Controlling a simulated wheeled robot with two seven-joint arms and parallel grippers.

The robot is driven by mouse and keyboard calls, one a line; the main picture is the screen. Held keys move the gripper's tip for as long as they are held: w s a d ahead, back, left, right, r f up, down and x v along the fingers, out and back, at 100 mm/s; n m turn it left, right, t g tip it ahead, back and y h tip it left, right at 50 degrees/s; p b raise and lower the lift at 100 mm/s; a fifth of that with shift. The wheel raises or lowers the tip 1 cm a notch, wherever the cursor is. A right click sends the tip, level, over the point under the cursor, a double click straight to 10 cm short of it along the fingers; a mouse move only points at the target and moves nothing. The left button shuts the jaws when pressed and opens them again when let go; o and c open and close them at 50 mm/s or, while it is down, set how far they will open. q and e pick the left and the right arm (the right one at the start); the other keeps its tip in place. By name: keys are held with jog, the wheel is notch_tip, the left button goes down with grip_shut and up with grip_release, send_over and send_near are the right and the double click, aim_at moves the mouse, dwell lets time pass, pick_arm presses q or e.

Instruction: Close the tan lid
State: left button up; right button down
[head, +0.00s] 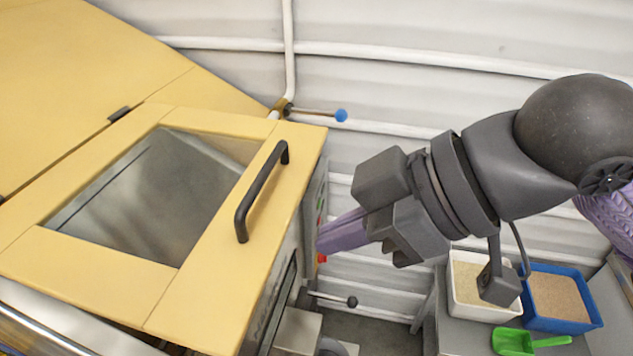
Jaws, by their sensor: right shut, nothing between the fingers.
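The tan lid (222,281) fills the left of the head view. It has a framed window (150,195) showing grey metal, and a black bar handle (262,190) near its right edge. A dark gap shows under its near edge, and I cannot tell how far it stands open. My right gripper (322,240) is shut and empty, its purple fingers pointing left at the hopper's right side, just right of and below the lid's edge. I cannot tell whether the fingertips touch the hopper. My left gripper is out of view.
A side panel with a red button (321,258) is by my right fingertips. A blue-knobbed lever (341,115) sticks out behind the lid, a black-knobbed one (351,302) below. A white bin (455,290), blue bin (590,312) and green scoop (515,342) stand lower right.

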send_over(248, 293)
jog(key=s+d, duration=0.1)
jog(key=d, duration=0.1)
notch_tip(248, 293, down, 7)
jog(key=f, duration=0.3)
jog(key=shift+d, duration=0.2)
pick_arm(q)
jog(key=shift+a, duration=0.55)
pick_arm(e)
jog(key=shift+f, duration=0.5)
